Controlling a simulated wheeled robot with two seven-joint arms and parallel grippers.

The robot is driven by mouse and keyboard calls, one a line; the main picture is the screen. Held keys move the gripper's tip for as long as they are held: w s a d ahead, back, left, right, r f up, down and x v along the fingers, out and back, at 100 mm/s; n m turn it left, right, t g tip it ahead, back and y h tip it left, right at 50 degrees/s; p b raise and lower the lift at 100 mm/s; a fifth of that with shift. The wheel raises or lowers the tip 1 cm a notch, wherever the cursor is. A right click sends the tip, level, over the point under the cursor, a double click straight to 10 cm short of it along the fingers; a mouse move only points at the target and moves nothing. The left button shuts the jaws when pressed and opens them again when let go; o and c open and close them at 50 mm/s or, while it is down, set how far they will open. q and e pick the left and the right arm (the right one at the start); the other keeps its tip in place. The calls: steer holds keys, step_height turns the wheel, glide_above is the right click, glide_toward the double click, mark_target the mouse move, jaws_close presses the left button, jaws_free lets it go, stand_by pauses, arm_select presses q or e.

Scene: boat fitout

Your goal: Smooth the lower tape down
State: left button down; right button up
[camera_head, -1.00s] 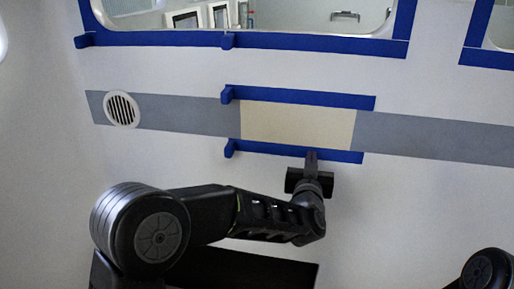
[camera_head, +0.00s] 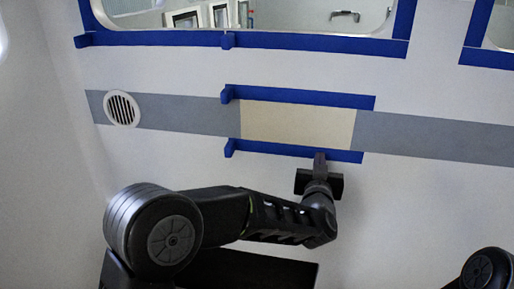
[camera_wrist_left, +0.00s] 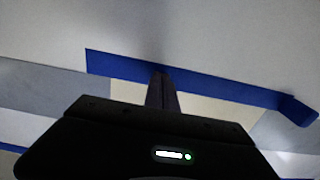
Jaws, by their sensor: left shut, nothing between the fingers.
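The lower tape (camera_head: 280,149) is a blue strip along the bottom edge of a beige panel (camera_head: 297,125) on the wall. Its left end has a tab that stands out from the wall. In the left wrist view the lower tape (camera_wrist_left: 215,87) runs across the top, with the raised tab (camera_wrist_left: 298,110) at the right. My left gripper (camera_head: 320,156) is shut and empty, its fingertips at the tape's right part; contact looks likely but I cannot be sure. In the left wrist view the closed fingers (camera_wrist_left: 163,78) overlap the tape. My right gripper is out of view.
An upper blue tape (camera_head: 300,97) runs above the panel, also with a tab at its left end. A grey stripe (camera_head: 430,137) continues on both sides. A round vent (camera_head: 122,109) sits at the left. Blue tape (camera_head: 310,43) frames the window above.

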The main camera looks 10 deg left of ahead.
arm_select(q)
steer(key=shift+d, duration=0.15)
steer(key=shift+w+d+p, duration=0.15)
steer(key=shift+d+p, duration=0.2)
steer(key=shift+d, duration=1.4)
steer(key=shift+d, duration=0.25)
steer(key=shift+s, duration=0.25)
steer(key=b, duration=0.1)
glide_toward(335, 156)
steer(key=shift+s, duration=0.7)
